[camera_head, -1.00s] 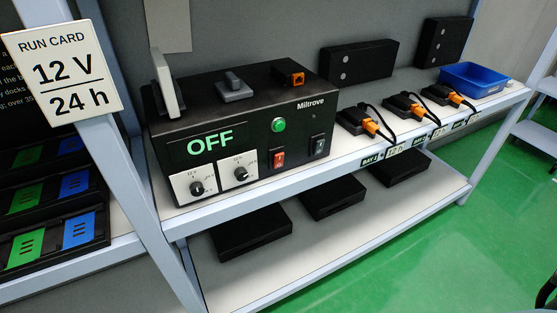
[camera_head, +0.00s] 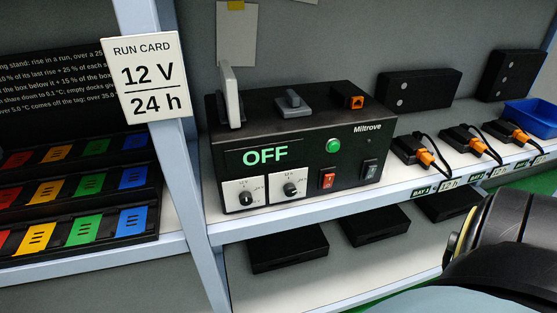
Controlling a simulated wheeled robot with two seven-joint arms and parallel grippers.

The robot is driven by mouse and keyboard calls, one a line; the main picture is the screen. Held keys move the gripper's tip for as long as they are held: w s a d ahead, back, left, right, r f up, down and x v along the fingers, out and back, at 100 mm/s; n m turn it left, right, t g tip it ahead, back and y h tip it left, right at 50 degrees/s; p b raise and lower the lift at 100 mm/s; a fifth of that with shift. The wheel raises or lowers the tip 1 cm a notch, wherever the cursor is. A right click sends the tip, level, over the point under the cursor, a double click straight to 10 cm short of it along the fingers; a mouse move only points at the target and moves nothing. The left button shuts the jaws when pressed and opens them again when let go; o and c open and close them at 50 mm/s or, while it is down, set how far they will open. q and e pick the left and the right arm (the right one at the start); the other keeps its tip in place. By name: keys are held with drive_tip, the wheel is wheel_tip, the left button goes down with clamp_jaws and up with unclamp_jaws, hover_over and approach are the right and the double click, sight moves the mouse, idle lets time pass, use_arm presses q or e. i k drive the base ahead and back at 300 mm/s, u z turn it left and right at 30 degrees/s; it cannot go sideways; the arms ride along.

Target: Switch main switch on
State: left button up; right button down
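A black Miltrove box (camera_head: 300,145) stands on the upper shelf, and its display (camera_head: 265,156) reads OFF in green. Its front carries a red rocker switch (camera_head: 327,180), a dark rocker switch (camera_head: 370,171), a round green button (camera_head: 333,145) and two knobs on white plates (camera_head: 245,197). On top are a grey lever or handle (camera_head: 292,102) and an orange connector (camera_head: 354,98). I cannot tell which control is the main switch. Neither gripper is in view. A dark, rounded part of my own arm fills the lower right corner, well to the right of the box.
A run card (camera_head: 147,78) reading 12 V / 24 h hangs on the post at left. Bays with orange connectors (camera_head: 426,157) and a blue bin (camera_head: 534,116) sit to the right. Coloured trays (camera_head: 80,205) stand at left. Black boxes (camera_head: 287,247) lie on the lower shelf.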

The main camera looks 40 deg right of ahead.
sight(328, 179)
drive_tip(key=u, duration=0.25)
drive_tip(key=i, duration=0.3)
drive_tip(key=z, duration=1.85)
